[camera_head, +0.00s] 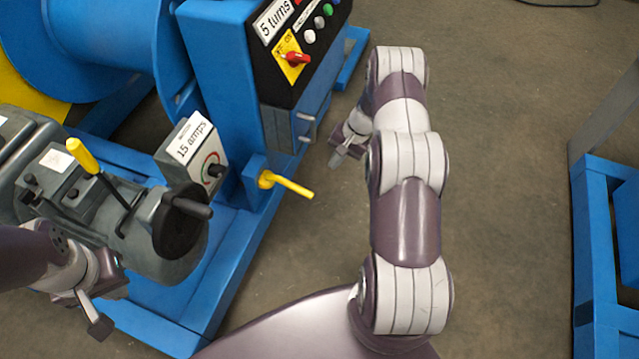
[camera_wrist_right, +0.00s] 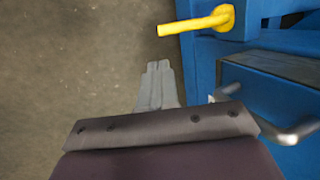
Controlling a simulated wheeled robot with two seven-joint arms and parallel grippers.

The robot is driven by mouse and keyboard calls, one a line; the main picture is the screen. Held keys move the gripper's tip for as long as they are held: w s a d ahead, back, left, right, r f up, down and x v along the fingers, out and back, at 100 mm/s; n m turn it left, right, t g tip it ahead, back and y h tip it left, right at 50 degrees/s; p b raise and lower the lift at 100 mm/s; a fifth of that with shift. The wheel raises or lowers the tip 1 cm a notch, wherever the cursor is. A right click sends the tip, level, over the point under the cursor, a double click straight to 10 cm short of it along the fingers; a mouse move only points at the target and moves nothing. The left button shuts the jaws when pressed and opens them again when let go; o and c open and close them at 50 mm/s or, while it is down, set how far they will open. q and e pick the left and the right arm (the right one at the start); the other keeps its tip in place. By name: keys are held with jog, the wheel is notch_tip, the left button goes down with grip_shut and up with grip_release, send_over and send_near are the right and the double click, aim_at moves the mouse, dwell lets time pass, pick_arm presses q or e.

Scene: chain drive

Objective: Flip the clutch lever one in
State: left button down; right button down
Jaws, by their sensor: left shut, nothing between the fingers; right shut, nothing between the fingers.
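A yellow lever (camera_head: 291,186) sticks out sideways from a blue bracket on the blue frame. It also shows in the right wrist view (camera_wrist_right: 198,22), ahead of the fingers and to the right. A second yellow-handled lever (camera_head: 82,155) stands tilted on the grey gearbox. I cannot tell from the pictures which one is clutch lever one. My right gripper (camera_head: 337,160) is shut and empty, apart from the sideways lever; its fingers also show in the right wrist view (camera_wrist_right: 158,68). My left gripper (camera_head: 99,328) is shut and empty, in front of the gearbox, apart from both levers.
A control box (camera_head: 300,60) with a red switch and a "5 turns" label sits on the blue post. A metal handle (camera_wrist_right: 285,137) lies right of my right fingers. Open floor (camera_head: 500,200) lies to the right.

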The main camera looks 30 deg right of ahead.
aim_at(312, 194)
jog(key=b+x, duration=0.4)
jog(key=x, duration=1)
jog(key=shift+b, duration=0.35)
jog(key=w+a+f+b, duration=0.3)
jog(key=f+b, duration=0.5)
jog(key=w+a+f+t+y+b, duration=0.1)
jog(key=w+a+f+b, duration=0.2)
jog(key=f+b, duration=0.6)
jog(key=shift+w+f+b, duration=0.2)
jog(key=shift+w+b, duration=0.1)
jog(key=shift+w, duration=0.2)
jog(key=shift+d, duration=0.1)
